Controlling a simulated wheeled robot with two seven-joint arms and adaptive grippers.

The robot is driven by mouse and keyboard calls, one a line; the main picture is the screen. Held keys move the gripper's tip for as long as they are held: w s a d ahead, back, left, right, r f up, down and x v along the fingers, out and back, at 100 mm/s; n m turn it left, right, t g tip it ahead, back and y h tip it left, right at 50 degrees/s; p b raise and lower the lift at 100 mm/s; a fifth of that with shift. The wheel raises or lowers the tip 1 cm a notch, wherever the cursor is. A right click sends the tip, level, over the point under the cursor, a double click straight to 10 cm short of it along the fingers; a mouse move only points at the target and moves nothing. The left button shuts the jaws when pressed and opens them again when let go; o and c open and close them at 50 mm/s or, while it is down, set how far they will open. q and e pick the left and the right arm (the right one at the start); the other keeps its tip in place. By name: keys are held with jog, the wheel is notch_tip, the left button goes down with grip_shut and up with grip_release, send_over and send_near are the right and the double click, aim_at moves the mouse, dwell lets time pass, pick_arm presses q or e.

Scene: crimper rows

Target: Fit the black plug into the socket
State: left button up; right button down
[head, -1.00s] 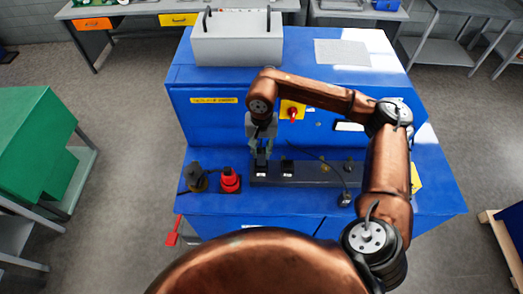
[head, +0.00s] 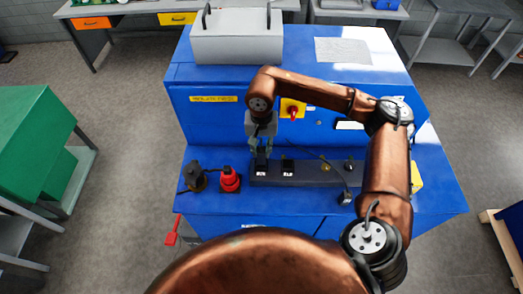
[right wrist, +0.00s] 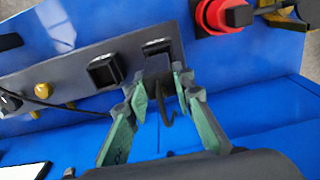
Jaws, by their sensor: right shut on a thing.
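A dark socket strip (head: 310,174) lies along the blue bench. It has a black square socket (head: 261,166) at its left end and a second one (head: 288,168) beside it. My right gripper (head: 261,148) is just over the left-end socket. In the right wrist view its green fingers (right wrist: 160,88) are shut on the black plug (right wrist: 158,70), with a short hooked cable tail hanging below. The plug is right at the mouth of that socket (right wrist: 157,46). Whether it has entered is hidden. My left gripper is not in view.
A red connector (head: 230,181) and a black connector (head: 197,178) stand left of the strip. A cable with a dark end (head: 345,198) lies at its right. A grey case (head: 238,40) and a red switch (head: 293,111) are behind. The blue bench front is clear.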

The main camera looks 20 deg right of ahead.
aim_at(261, 156)
jog(key=shift+b, duration=0.7)
dwell(1.2)
jog(key=shift+f+b, duration=1.6)
jog(key=shift+b, duration=0.1)
jog(key=c, duration=1.6)
grip_release()
notch_tip(261, 156, up, 12)
